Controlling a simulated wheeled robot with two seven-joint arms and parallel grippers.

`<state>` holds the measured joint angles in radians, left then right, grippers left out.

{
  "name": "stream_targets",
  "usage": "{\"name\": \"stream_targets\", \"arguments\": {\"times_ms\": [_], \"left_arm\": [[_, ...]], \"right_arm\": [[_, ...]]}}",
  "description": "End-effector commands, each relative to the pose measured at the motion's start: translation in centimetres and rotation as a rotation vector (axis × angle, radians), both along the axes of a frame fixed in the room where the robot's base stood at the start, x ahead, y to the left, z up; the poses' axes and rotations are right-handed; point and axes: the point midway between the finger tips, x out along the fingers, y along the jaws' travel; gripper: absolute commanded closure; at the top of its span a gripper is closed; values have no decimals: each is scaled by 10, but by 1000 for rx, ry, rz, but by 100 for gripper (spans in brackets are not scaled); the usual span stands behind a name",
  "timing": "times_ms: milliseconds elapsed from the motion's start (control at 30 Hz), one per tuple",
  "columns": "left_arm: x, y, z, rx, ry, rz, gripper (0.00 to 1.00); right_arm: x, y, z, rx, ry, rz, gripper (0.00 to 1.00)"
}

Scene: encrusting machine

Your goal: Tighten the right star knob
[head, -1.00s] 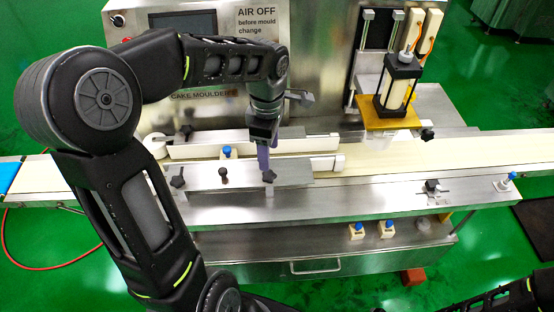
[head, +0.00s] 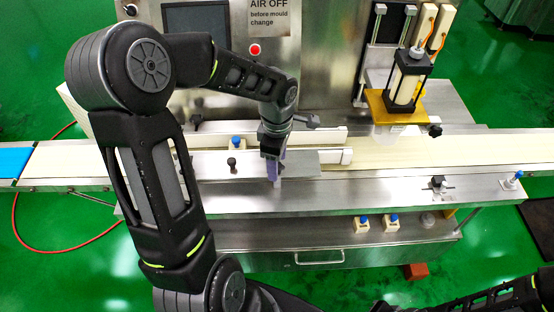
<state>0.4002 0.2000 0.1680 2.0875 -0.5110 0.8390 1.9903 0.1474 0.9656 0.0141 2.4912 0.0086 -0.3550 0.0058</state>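My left arm reaches in over the conveyor from the left. The right star knob is not distinguishable now; my gripper covers the spot where a dark star-shaped knob showed earlier. Whether the fingers are open, or shut around the knob, cannot be seen.
The machine housing with a screen (head: 196,35) and red button (head: 254,49) stands behind. A rear rail (head: 310,137) lies close behind my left gripper.

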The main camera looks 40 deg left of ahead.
Motion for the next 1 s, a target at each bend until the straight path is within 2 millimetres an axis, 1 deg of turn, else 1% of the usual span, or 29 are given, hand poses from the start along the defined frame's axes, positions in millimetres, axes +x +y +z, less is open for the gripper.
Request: {"name": "stream_targets", "arguments": {"times_ms": [200, 900, 1000], "left_arm": [[0, 0, 0, 0, 0, 0, 44], [0, 0, 0, 0, 0, 0, 100], [0, 0, 0, 0, -1, 0, 100]], "right_arm": [[0, 0, 0, 0, 0, 0, 100], [0, 0, 0, 0, 0, 0, 100], [0, 0, 0, 0, 0, 0, 100]]}}
